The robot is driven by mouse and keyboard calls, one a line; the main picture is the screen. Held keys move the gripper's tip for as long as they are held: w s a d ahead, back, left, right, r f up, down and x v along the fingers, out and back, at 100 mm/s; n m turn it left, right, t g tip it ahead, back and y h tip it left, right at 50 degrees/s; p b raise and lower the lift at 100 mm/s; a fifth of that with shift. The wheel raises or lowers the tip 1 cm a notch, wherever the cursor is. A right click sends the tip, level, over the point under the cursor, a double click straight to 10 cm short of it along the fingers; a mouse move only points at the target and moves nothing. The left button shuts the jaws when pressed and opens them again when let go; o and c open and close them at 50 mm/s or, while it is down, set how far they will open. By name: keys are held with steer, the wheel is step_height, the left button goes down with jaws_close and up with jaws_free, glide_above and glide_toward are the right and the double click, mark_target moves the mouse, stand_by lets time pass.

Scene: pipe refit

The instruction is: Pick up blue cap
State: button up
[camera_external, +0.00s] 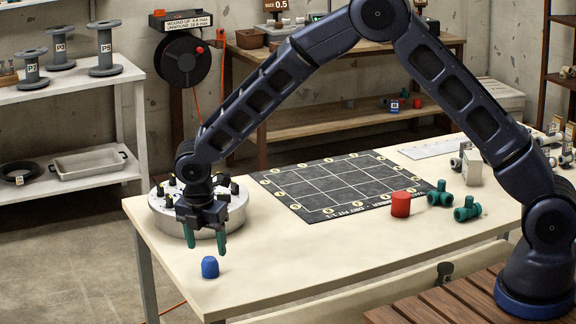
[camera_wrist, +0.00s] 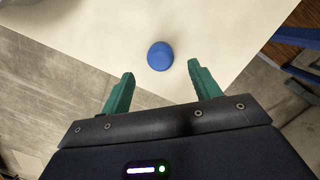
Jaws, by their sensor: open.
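The blue cap (camera_external: 210,267) stands alone on the cream table, close to its front left corner. My gripper (camera_external: 207,250) hangs above and just behind it, fingers pointing down, open and empty. In the wrist view the blue cap (camera_wrist: 160,56) lies beyond the tips of the two green fingers, roughly centred between them. My gripper (camera_wrist: 157,80) is apart from the cap, with a clear gap on both sides. Nothing hides the cap.
A round metal turntable-like tray (camera_external: 160,222) with dark pegs stands just behind my gripper. A black gridded mat (camera_external: 300,205), a red cylinder (camera_external: 401,204) and green pipe fittings (camera_external: 466,209) lie further right. The table's front edge (camera_external: 300,290) is near the cap.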

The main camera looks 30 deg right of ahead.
mark_target(209, 258)
steer(key=shift+w+d+f, duration=0.1)
steer(key=shift+d+f, duration=0.05)
steer(key=shift+f, duration=1.2)
steer(key=shift+w+d+f, duration=0.1)
steer(key=shift+d+f, duration=0.05)
steer(key=shift+f, duration=1.15)
steer(key=shift+c, duration=0.2)
steer(key=c, duration=1)
